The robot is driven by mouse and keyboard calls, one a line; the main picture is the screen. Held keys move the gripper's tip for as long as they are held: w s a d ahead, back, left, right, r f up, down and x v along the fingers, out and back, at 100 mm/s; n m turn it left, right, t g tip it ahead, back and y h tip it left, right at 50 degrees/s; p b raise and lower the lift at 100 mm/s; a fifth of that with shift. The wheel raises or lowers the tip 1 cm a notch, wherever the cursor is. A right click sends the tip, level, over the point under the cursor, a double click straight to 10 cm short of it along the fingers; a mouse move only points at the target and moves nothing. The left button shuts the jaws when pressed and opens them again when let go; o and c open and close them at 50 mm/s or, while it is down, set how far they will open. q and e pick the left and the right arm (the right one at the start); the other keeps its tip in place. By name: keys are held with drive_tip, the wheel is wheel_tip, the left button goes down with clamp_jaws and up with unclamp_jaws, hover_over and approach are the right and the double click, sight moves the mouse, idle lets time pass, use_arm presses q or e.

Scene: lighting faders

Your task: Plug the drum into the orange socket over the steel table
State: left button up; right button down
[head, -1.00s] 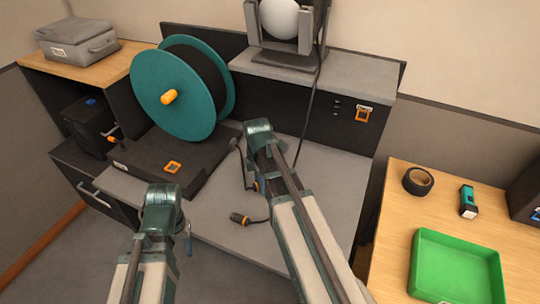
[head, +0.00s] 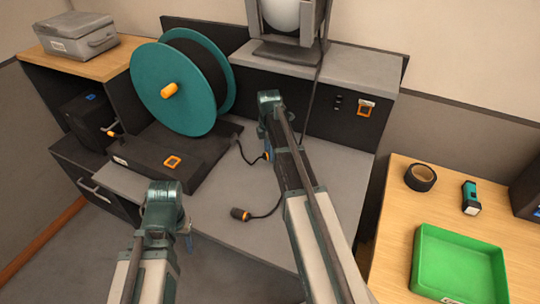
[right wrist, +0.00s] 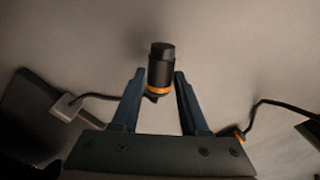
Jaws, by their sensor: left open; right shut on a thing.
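The teal cable drum (head: 180,85) stands on a black base on the grey steel table (head: 225,205). A lead runs from the base to my right gripper (head: 266,152). In the right wrist view this gripper (right wrist: 160,90) is shut on a black plug with an orange ring (right wrist: 161,65), held upright between the fingers. An orange-framed socket (head: 363,109) sits on the front of the black box at the right, over the table, apart from the plug. My left gripper (head: 188,240) is low by the table's front edge, mostly hidden by its wrist; no object shows in it.
A second, loose plug (head: 240,214) lies on the table with its cord passing behind my right arm. Another orange socket (head: 172,161) is on the drum base. A lamp (head: 290,25) stands behind. A green tray (head: 425,265), tape roll and torch lie on the right-hand table.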

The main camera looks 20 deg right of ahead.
drive_tip(key=shift+w+d+f, duration=0.15)
drive_tip(key=shift+w+d, duration=0.45)
drive_tip(key=shift+w, duration=0.3)
drive_tip(key=f+b, duration=0.3)
drive_tip(key=shift+s+a, duration=0.1)
drive_tip(key=shift+s, duration=0.2)
drive_tip(key=shift+f, duration=0.1)
drive_tip(key=shift+f+b, duration=0.15)
drive_tip(key=shift+b, duration=0.2)
drive_tip(key=shift+c, duration=2.1)
unclamp_jaws()
drive_tip(key=r+p, duration=0.7)
drive_tip(key=shift+s+r+p, duration=0.35)
drive_tip(key=shift+r+p, duration=0.05)
drive_tip(key=s+a+m+h, duration=0.1)
drive_tip(key=s+a+m, duration=1.2)
drive_tip(key=s+a, duration=1.1)
drive_tip(key=a, duration=0.2)
drive_tip(key=shift+s+a+m, duration=0.3)
drive_tip(key=shift+s, duration=0.1)
